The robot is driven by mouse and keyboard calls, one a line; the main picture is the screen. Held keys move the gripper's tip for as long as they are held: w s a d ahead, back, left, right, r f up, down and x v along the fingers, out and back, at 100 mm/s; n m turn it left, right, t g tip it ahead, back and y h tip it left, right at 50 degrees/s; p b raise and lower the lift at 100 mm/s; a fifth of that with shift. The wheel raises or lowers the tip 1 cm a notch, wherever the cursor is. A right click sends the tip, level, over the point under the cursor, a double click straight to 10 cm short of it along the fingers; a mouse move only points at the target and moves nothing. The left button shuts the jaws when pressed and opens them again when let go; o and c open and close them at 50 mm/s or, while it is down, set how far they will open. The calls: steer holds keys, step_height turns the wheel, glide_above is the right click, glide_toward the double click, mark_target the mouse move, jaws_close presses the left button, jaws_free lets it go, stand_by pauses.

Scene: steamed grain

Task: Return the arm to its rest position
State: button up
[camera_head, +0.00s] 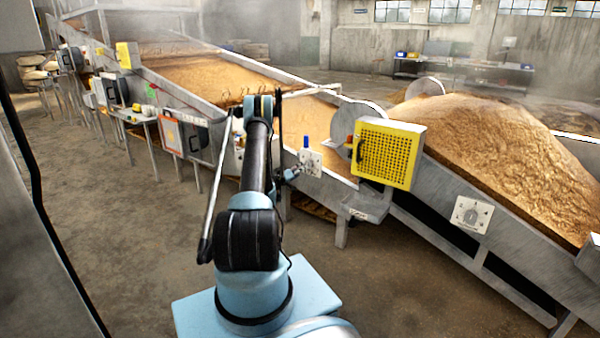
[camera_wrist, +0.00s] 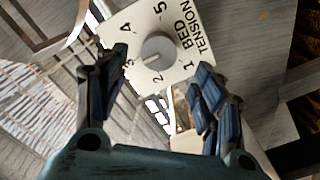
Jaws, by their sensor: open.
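My arm (camera_head: 257,170) reaches forward from my blue base in the head view, bent at its joints and standing before the side of the long trough. My gripper (camera_head: 291,172) is near a small white plate (camera_head: 312,163) on the trough's side. In the wrist view my gripper (camera_wrist: 163,75) is open, with its dark fingers apart and nothing between them. Beyond the fingertips is a white dial plate (camera_wrist: 203,62) marked "BED TENSION" with a grey round knob (camera_wrist: 158,48). The knob's mark appears to point near 3. The knob looks clear of the fingers.
A yellow perforated box (camera_head: 387,153) juts from the trough right of my gripper. A blue handle (camera_head: 306,142) stands by the white plate. Another dial plate (camera_head: 472,214) is farther right, below a grain heap (camera_head: 500,140). Open concrete floor (camera_head: 110,230) lies to the left.

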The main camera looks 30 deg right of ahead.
stand_by(0.5)
steer(key=s+a+r+g+y, duration=0.1)
steer(key=a+r, duration=0.3)
steer(key=r, duration=0.4)
steer(key=a+r+y, duration=0.2)
steer(key=a+r, duration=0.3)
steer(key=r, duration=0.4)
steer(key=s+a+r+g+y, duration=0.1)
steer(key=s+a+r+y, duration=0.3)
steer(key=s+a+r, duration=0.9)
steer(key=s+a+f+n+g+y, duration=0.1)
steer(key=s+a+f+y, duration=0.2)
steer(key=s+a, duration=0.7)
steer(key=s+a+f+n+y, duration=0.1)
steer(key=s+a+f+y, duration=0.2)
steer(key=s+a, duration=0.8)
steer(key=s+a+f+n+g+y, duration=0.1)
steer(key=s+a+f+n+y, duration=0.1)
steer(key=s+a, duration=0.8)
steer(key=s+f+y, duration=0.1)
steer(key=s, duration=0.6)
steer(key=shift+s+a+f+g+y, duration=0.3)
steer(key=shift+s+a+f, duration=0.05)
steer(key=shift+s+a, duration=0.05)
